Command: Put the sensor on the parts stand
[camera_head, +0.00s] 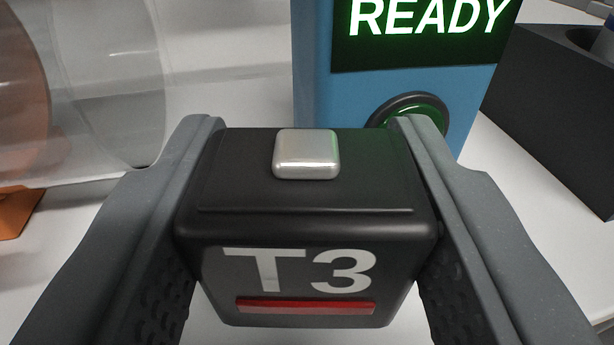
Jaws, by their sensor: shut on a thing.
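My gripper (308,135) is shut on a black box-shaped sensor (235,168) marked "T3". The sensor has a silver square button on top and a red strip below the lettering on its near face. The grey fingers press on its left and right sides. The sensor looks upright and level. Its underside is hidden, so I cannot tell whether it touches the white surface. I cannot make out for certain which thing is the parts stand.
A blue box (312,70) with a lit "READY" screen (430,25) and a green round button (425,112) stands just behind the sensor. A dark block with a round hole (545,100) is at right. A clear tube (110,80) and an orange foot (15,212) are at left.

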